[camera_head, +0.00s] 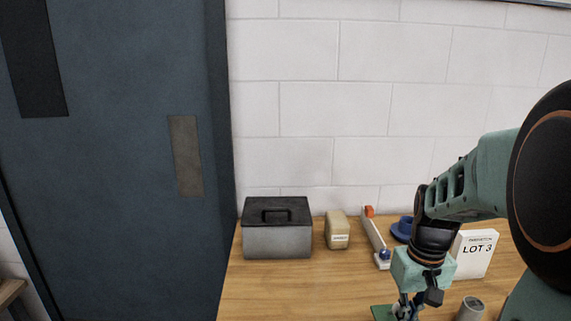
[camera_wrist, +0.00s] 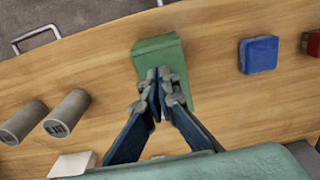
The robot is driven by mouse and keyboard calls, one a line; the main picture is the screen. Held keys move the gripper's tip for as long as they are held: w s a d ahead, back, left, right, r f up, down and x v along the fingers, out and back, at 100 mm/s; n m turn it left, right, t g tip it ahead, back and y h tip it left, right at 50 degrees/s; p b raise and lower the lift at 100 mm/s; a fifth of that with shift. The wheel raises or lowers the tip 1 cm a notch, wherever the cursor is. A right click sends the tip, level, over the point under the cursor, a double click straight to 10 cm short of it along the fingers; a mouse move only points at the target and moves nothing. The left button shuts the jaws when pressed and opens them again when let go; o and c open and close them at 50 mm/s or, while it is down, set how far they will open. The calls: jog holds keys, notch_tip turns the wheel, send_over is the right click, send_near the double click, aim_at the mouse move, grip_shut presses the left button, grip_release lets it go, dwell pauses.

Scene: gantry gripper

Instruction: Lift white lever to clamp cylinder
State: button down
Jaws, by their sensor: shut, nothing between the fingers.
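A long white bar (camera_head: 375,236) with an orange block at its top and a blue ball near its lower end stands at the back of the table in the head view. I cannot tell for sure that it is the white lever. A grey cylinder (camera_head: 470,309) stands at the lower right. Two grey cylinders (camera_wrist: 68,112) (camera_wrist: 22,122) show at the left in the wrist view. My gripper (camera_wrist: 160,76) is shut and empty above a green block (camera_wrist: 158,55); their contact is unclear. In the head view my gripper (camera_head: 408,306) is low, partly cut off.
A grey box with a dark lid (camera_head: 278,230), a tan block (camera_head: 338,231), a blue round thing (camera_head: 402,229) and a white LOT 3 box (camera_head: 474,254) stand along the back. A blue block (camera_wrist: 259,55) and red block (camera_wrist: 313,43) lie right in the wrist view. The front-left table is clear.

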jog(key=shift+w+a+r+p, duration=0.15)
jog(key=shift+w+p, duration=0.5)
jog(key=shift+w, duration=1.7)
jog(key=shift+w+a+p, duration=0.1)
jog(key=shift+w+p, duration=0.55)
jog(key=shift+w, duration=1.7)
jog(key=shift+s+r+p, duration=0.35)
jog(key=shift+r, duration=0.2)
jog(key=shift+s+r+p, duration=0.3)
jog(key=shift+r, duration=0.25)
notch_tip(320, 180, up, 7)
jog(key=p, duration=0.5)
jog(key=shift+f, duration=0.15)
jog(key=shift+s, duration=0.1)
